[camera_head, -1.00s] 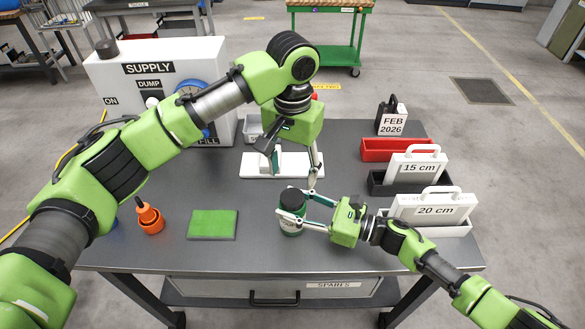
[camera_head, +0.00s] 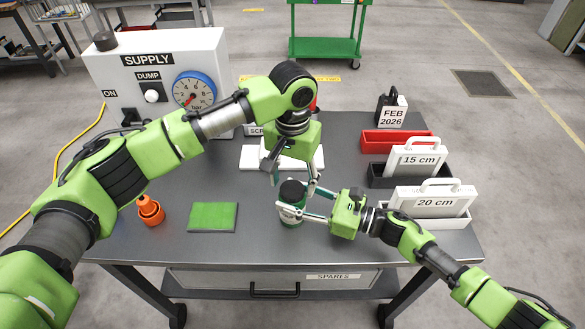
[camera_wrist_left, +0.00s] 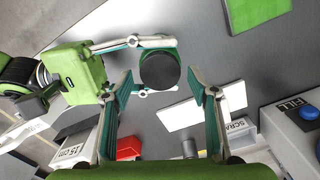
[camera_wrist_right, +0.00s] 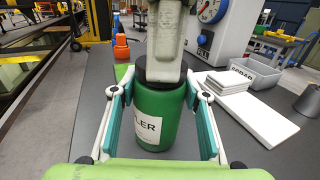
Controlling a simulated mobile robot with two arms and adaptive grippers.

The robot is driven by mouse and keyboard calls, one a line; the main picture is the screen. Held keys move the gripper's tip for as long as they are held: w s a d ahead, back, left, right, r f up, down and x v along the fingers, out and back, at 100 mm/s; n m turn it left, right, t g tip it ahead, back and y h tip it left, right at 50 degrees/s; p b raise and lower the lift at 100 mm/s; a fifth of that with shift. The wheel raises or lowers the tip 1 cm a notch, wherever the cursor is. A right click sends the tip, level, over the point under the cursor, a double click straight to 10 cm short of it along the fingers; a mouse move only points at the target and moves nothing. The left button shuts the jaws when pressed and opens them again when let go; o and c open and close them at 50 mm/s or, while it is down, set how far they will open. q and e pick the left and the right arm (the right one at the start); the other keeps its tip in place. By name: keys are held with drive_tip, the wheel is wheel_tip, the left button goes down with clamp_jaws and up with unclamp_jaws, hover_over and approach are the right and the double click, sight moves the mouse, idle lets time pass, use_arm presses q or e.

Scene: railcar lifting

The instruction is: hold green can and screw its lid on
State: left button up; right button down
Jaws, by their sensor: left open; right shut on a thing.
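The green can (camera_head: 291,217) stands upright on the grey table near its front edge, with a pale label facing my right gripper (camera_wrist_right: 158,128). A round black lid (camera_head: 292,190) sits on top of the can; whether it is threaded on cannot be told. My right gripper (camera_head: 292,206) is shut around the can's body from the right. My left gripper (camera_head: 291,184) is open and points down over the lid. In the left wrist view the lid (camera_wrist_left: 158,70) lies between and just beyond its fingertips. One left finger hides part of the lid in the right wrist view.
A green mat (camera_head: 213,217) and an orange object (camera_head: 150,211) lie left of the can. A white plate (camera_head: 252,158) lies behind it. Labelled white blocks in trays (camera_head: 432,200) stand to the right. The supply box (camera_head: 110,75) stands at the back left.

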use_arm(q)
drive_tip(key=shift+f, duration=0.75)
drive_tip(key=c, duration=1.1)
drive_tip(key=m, duration=0.5)
drive_tip(key=o, duration=1.2)
drive_tip(key=shift+r, duration=0.1)
drive_tip(key=shift+r, duration=2.15)
drive_tip(key=shift+c, duration=0.5)
